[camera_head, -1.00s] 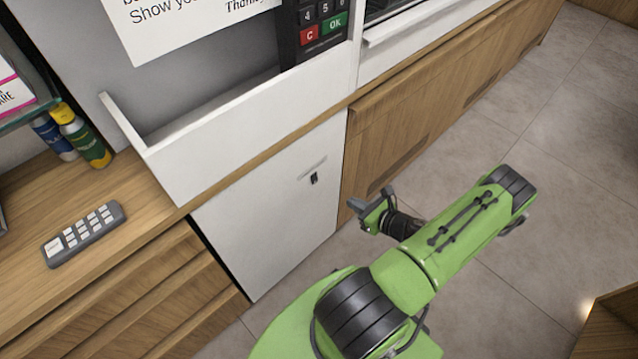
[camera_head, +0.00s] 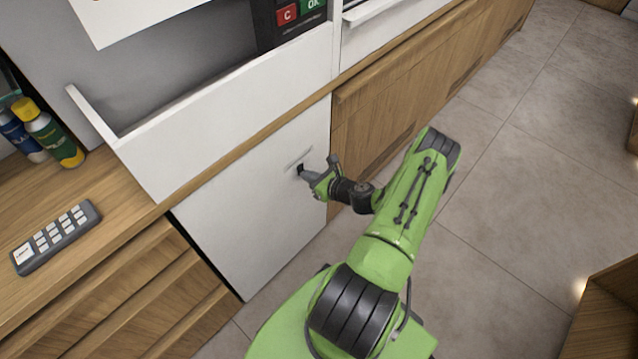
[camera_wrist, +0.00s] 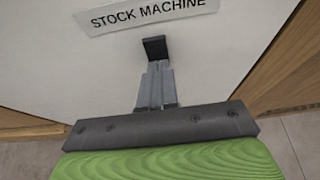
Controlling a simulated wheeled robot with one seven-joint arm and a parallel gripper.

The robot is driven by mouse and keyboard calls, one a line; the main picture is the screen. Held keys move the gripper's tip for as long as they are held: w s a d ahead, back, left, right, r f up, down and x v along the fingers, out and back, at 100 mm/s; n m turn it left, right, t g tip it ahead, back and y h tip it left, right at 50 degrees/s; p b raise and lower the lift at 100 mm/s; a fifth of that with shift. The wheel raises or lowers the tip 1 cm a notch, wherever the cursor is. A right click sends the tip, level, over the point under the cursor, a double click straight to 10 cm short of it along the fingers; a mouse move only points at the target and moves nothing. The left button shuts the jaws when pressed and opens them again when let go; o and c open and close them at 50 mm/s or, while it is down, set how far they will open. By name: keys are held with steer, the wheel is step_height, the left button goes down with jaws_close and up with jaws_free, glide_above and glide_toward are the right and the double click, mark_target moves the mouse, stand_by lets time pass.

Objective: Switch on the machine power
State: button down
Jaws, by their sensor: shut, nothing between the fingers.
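The stock machine's white front panel (camera_head: 250,215) is set into the counter. In the wrist view a label reading "STOCK MACHINE" (camera_wrist: 147,13) sits on the white panel, with a small black switch (camera_wrist: 155,47) below it. My gripper (camera_wrist: 158,66) is shut and empty, its fingertips just below the switch and pointing at it; I cannot tell whether they touch. In the head view my gripper (camera_head: 303,173) is right at the panel, and its tips partly hide the switch.
A grey keypad remote (camera_head: 55,238) and spray cans (camera_head: 47,133) are on the wooden counter at left. A card terminal (camera_head: 290,15) stands above the panel. Wooden cabinet doors (camera_head: 410,90) adjoin it on the right.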

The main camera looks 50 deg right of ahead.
steer(key=shift+w, duration=0.15)
stand_by(0.3)
steer(key=shift+w+r+p, duration=0.1)
steer(key=shift+r+p, duration=0.6)
steer(key=shift+r, duration=0.2)
steer(key=shift+f, duration=0.1)
